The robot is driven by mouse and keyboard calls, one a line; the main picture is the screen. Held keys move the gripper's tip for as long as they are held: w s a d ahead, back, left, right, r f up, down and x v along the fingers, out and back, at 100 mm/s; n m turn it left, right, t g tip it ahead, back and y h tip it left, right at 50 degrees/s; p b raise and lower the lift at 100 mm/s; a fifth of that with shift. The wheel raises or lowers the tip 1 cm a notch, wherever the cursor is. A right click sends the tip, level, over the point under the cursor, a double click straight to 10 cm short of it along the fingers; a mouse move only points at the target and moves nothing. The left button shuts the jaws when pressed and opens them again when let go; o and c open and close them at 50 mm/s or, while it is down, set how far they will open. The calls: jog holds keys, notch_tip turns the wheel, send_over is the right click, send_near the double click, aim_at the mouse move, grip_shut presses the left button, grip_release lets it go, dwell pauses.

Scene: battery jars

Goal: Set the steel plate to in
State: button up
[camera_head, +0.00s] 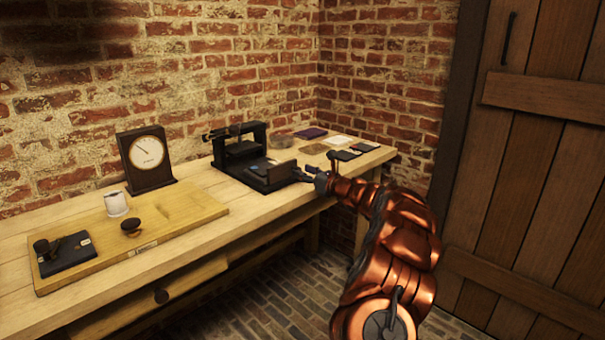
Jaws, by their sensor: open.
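A black device (238,148) with an upright frame and a low base stands on the bench near its back. A brownish upright plate (282,175) stands at the right front end of the base; I cannot tell whether this is the steel plate. A small blue patch shows on the base behind it. My gripper (302,174) is open at the right side of this plate, with its fingers towards it. I cannot tell whether they touch it. No other steel plate can be made out.
A dial gauge in a dark case (147,158) stands left of the device. Flat coloured pieces (340,141) lie at the bench's right end.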

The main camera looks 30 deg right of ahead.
jog(key=shift+w+a, duration=0.15)
jog(key=shift+w, duration=0.3)
grip_shut()
dwell(0.5)
